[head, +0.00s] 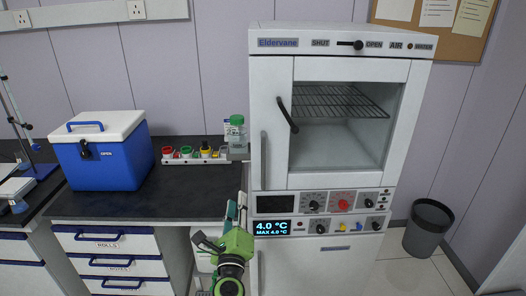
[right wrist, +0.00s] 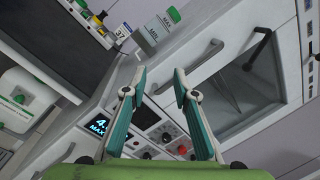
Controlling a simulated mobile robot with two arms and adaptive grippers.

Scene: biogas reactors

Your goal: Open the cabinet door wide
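The white cabinet (head: 340,42), labelled Eldervane, stands at the right of the bench in the head view. Its door has a glass window (head: 345,135) showing a wire rack inside, and it looks shut. A black handle (head: 287,115) sits at the window's left side, and a grey upright bar handle (head: 264,160) is further left. My right gripper (head: 237,207) is low at the cabinet's left front, below the handles. In the right wrist view the right gripper (right wrist: 159,74) has its fingers apart with nothing between; the grey handle (right wrist: 205,55) and black handle (right wrist: 258,45) lie beyond them.
The dark bench (head: 150,206) holds a blue cooler (head: 105,160), a rack of coloured caps (head: 195,158) and a green-capped bottle (head: 236,133) close to the cabinet's left side. Control knobs (head: 342,205) are below the window. A dark bin (head: 428,228) stands right of the cabinet.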

